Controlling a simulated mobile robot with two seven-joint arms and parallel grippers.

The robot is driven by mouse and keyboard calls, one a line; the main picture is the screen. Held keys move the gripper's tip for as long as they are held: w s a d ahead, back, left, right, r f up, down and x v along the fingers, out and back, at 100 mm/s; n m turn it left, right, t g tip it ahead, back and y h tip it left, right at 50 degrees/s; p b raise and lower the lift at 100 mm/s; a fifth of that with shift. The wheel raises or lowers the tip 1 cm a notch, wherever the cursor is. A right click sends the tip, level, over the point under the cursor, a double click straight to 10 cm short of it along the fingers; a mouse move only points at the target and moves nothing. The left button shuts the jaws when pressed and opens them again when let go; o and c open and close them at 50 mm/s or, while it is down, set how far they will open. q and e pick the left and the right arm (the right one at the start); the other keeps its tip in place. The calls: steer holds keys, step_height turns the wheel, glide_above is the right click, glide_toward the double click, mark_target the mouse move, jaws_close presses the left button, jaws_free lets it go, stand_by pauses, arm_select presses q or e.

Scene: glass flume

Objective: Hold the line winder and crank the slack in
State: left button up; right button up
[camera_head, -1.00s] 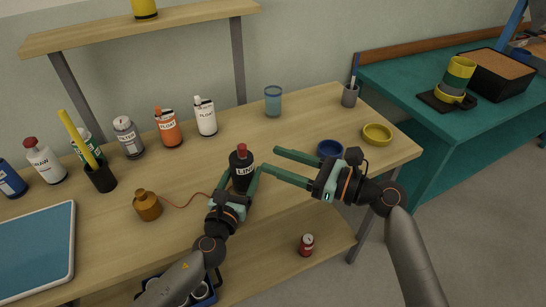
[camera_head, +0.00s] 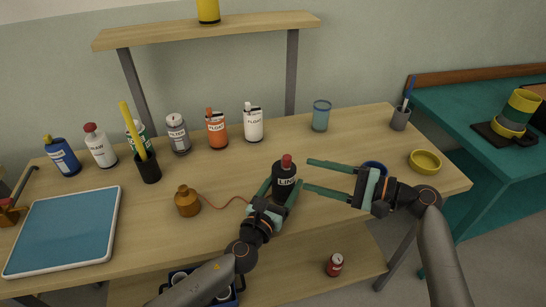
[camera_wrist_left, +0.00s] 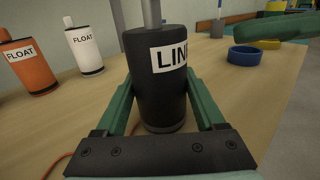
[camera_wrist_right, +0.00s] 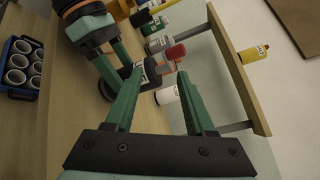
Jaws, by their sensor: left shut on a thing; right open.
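The line winder is a black cylinder labelled LINE with a red knob on top (camera_head: 284,182), standing upright on the wooden table. My left gripper (camera_head: 278,192) is shut on its body; in the left wrist view the green fingers flank the black winder (camera_wrist_left: 158,85). A red line runs from the winder's side to a brown-orange bottle-shaped weight (camera_head: 188,202) on the table. My right gripper (camera_head: 308,175) is open and empty, its fingers pointing at the winder from the right. In the right wrist view the red knob (camera_wrist_right: 174,53) shows beyond the spread fingers.
Behind stand an orange float (camera_head: 217,130), a white float (camera_head: 253,123) and a grey filter bottle (camera_head: 177,135). A blue ring (camera_head: 374,167) lies behind my right gripper and a yellow bowl (camera_head: 424,161) at the right. A blue tray (camera_head: 62,232) lies at left.

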mark_target(286, 158)
step_height(286, 158, up, 3)
steer(key=w+d+n+g+y, duration=0.2)
steer(key=n+g, duration=0.5)
steer(key=n, duration=2.1)
steer(key=a, duration=1.1)
steer(key=shift+a, duration=0.4)
jaws_close()
